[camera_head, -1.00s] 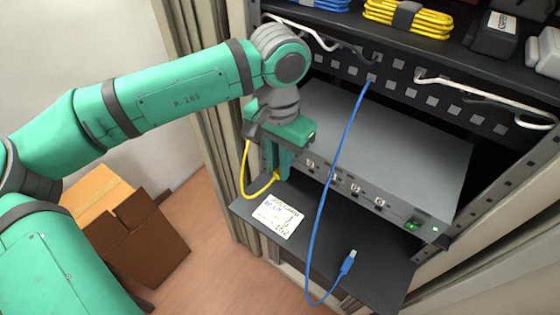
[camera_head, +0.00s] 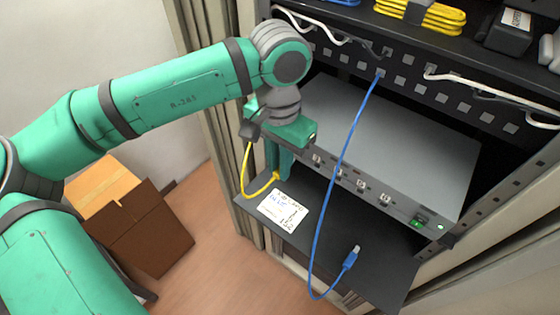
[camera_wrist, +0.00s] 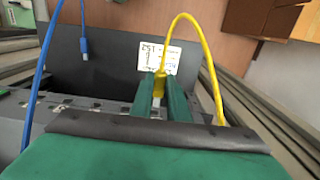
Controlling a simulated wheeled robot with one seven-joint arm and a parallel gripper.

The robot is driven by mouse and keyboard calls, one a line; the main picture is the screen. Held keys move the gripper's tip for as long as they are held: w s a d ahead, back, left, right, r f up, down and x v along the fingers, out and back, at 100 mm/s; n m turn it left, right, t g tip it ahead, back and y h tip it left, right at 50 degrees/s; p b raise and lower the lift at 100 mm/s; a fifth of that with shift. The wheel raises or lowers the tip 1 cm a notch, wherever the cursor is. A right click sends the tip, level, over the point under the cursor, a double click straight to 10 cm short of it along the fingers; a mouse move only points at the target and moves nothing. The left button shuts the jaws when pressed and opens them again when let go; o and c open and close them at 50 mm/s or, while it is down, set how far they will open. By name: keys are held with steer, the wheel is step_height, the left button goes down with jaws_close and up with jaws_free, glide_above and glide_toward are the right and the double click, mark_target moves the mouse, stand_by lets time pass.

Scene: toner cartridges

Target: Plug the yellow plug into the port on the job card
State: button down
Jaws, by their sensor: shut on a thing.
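My gripper (camera_head: 279,176) is shut on the yellow plug, which shows between the green fingers in the wrist view (camera_wrist: 159,84). The yellow cable loops from the plug up beside my wrist. The gripper is close to the front of the grey device (camera_head: 400,140), at its left end. Several ports (camera_head: 361,184) line the device's front; the leftmost part is hidden behind my gripper. The job card (camera_head: 283,210), white with handwriting, lies on the black shelf just below; its text is too small to read for sure. I cannot tell whether the plug touches a port.
A blue cable (camera_head: 338,165) hangs from the patch panel across the device's front, its blue plug (camera_head: 350,257) over the black shelf (camera_head: 385,262). A green-lit switch (camera_head: 417,222) is at the device's right end. A cardboard box (camera_head: 125,215) stands on the floor at left.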

stand_by(0.3)
steer(key=shift+s+a+r, duration=0.25)
steer(key=shift+s+a, duration=0.2)
steer(key=shift+s, duration=0.15)
steer(key=shift+s+a+r, duration=0.25)
steer(key=shift+s+a, duration=0.2)
steer(key=shift+s, duration=0.15)
steer(key=shift+a, duration=0.1)
